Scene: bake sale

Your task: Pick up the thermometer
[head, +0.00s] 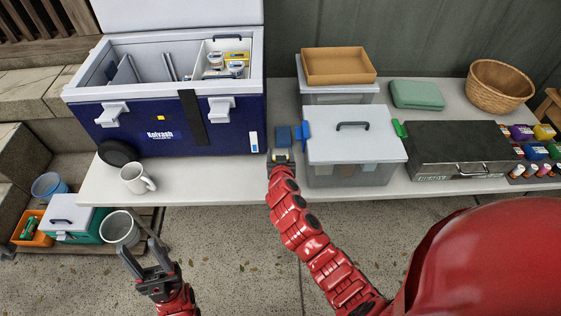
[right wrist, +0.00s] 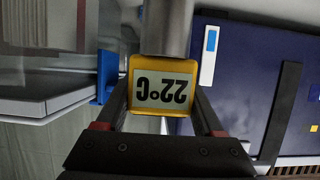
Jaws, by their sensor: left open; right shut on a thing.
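The thermometer shows in the right wrist view as a yellow-framed display (right wrist: 162,86) reading 22°C, upside down in the picture. It sits between the two fingers of my right gripper (right wrist: 160,110), which is shut on it. In the head view my right gripper (head: 282,156) is over the table's front part, between the blue cooler and the clear bin. It mostly hides the thermometer there. My left gripper (head: 150,268) is open and empty, low at the left, in front of the table and above the ground.
The cooler (head: 150,140) stands open at left, with a white mug (head: 137,178) before it. The lidded clear bin (head: 350,172) stands close to the right of my right gripper. A dark grey case (head: 458,150) and a basket (head: 498,88) are further right.

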